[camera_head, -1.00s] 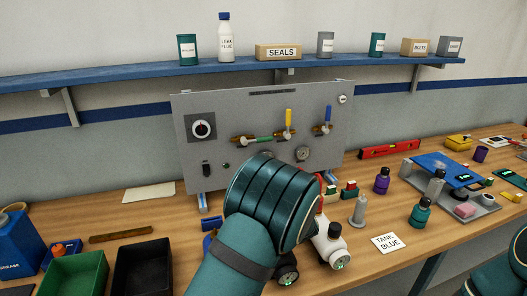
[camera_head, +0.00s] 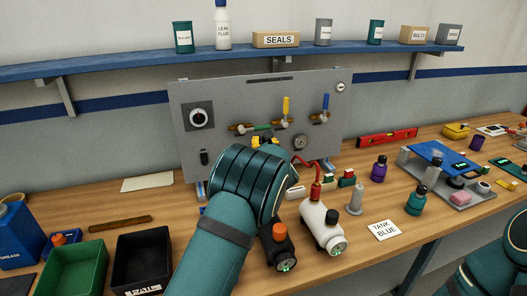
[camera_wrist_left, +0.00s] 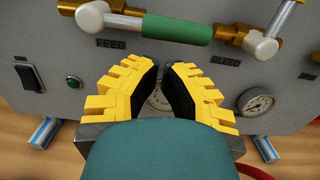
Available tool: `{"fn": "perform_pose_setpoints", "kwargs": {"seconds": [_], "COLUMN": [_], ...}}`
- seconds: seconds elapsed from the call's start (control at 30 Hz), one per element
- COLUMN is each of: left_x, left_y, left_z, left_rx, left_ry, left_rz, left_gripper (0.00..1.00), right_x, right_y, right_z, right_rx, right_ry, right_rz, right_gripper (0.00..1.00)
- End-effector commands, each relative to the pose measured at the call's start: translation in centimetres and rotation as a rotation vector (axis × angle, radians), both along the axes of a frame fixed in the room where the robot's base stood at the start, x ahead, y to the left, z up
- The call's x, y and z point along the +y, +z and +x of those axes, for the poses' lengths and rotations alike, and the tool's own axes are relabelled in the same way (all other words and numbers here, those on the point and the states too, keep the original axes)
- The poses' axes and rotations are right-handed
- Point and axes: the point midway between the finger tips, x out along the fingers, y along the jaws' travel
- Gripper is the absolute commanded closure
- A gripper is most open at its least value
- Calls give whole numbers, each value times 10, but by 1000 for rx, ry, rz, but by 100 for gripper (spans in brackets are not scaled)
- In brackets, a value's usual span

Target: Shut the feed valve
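The feed valve has a green handle (camera_head: 262,127) on a brass pipe on the grey panel. In the left wrist view the handle (camera_wrist_left: 178,28) lies level, along the pipe, with its white hub (camera_wrist_left: 95,15) above the FEED label. My left gripper (camera_wrist_left: 161,68) has yellow fingers with black pads. They are apart, with the panel showing between them and nothing held. In the head view the left gripper (camera_head: 265,142) is in front of the panel, just below the green handle. My right arm shows at the lower right; its gripper is out of view.
A yellow handle (camera_head: 286,106) and a blue handle (camera_head: 325,106) stand upright to the right. A gauge (camera_head: 300,142), a dial (camera_head: 199,117) and a black switch (camera_wrist_left: 28,76) are nearby.

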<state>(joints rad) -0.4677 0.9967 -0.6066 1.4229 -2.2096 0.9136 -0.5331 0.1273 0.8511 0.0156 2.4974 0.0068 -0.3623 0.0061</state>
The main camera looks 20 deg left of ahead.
Motion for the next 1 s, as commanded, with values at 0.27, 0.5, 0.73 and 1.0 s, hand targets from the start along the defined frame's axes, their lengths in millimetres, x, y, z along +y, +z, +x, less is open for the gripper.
{"fn": "perform_pose_setpoints", "kwargs": {"seconds": [0.27, 0.5, 0.73, 1.0], "left_x": [1, 0, -3, -5], "left_y": [7, 7, 9, 12], "left_z": [1, 1, 2, 2], "left_rx": [1, -1, -24, -46], "left_ry": [0, 0, -1, 0], "left_rz": [1, -1, -35, -68], "left_gripper": [100, 100, 100, 100], "right_x": [0, 0, 0, 1], "right_y": [1, 0, -6, -10], "right_z": [1, 1, -1, -3], "right_rx": [-2, -1, 2, 6], "right_ry": [-2, 0, 2, 4], "right_rz": [0, 0, 0, 2], "right_gripper": [46, 46, 46, 46]}}
